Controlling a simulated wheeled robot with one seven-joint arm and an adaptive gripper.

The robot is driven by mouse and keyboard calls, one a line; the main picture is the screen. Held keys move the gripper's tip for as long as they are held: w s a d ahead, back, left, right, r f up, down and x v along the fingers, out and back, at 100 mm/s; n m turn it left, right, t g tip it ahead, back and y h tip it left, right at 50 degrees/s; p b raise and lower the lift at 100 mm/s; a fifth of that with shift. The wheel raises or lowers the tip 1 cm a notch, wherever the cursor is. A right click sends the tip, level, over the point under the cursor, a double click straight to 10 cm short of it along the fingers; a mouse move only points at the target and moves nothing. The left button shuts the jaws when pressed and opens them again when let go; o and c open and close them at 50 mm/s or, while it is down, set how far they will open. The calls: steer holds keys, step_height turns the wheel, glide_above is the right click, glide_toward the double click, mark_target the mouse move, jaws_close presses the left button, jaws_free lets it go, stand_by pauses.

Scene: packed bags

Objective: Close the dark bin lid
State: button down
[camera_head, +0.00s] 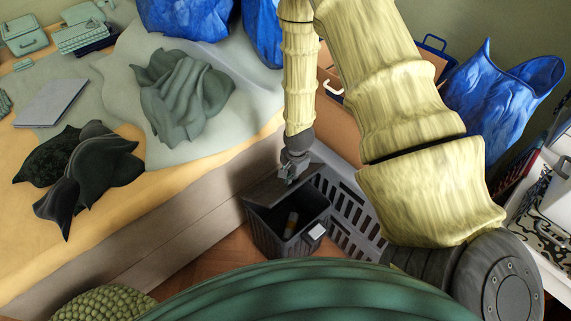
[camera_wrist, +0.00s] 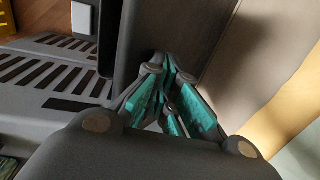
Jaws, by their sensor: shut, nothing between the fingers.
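The fingertips partly cover that panel.
A grey slatted crate (camera_head: 352,213) stands right of the bin and also shows in the wrist view (camera_wrist: 45,75). The bed's side (camera_head: 190,225) is close on the left. Blue bags (camera_head: 500,95) and a cardboard box (camera_head: 338,128) stand behind. Some wooden floor (camera_head: 215,258) is clear in front.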

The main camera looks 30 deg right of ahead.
steer(key=shift+s+d+f, duration=0.1)
steer(key=shift+s+f, duration=0.45)
steer(key=shift+f, duration=0.1)
steer(key=shift+f, duration=0.15)
steer(key=shift+s+d+f+b, duration=0.1)
steer(key=shift+s+f+b, duration=0.25)
steer(key=shift+f, duration=0.25)
steer(key=shift+s+f+b, duration=0.3)
steer(key=shift+f+b, duration=0.05)
steer(key=shift+f, duration=0.3)
steer(key=shift+s+d+f+b, duration=0.1)
steer(key=shift+s+f+b, duration=0.25)
steer(key=shift+f, duration=0.25)
steer(key=shift+s+f+b, duration=0.2)
steer(key=shift+f+b, duration=0.15)
steer(key=shift+f, duration=0.35)
steer(key=shift+s+f+b, duration=0.2)
steer(key=shift+f+b, duration=0.1)
steer(key=shift+f, duration=0.45)
steer(key=shift+s+f+b, duration=0.2)
steer(key=shift+f+b, duration=0.15)
steer(key=shift+f, duration=0.35)
steer(key=shift+f, duration=0.1)
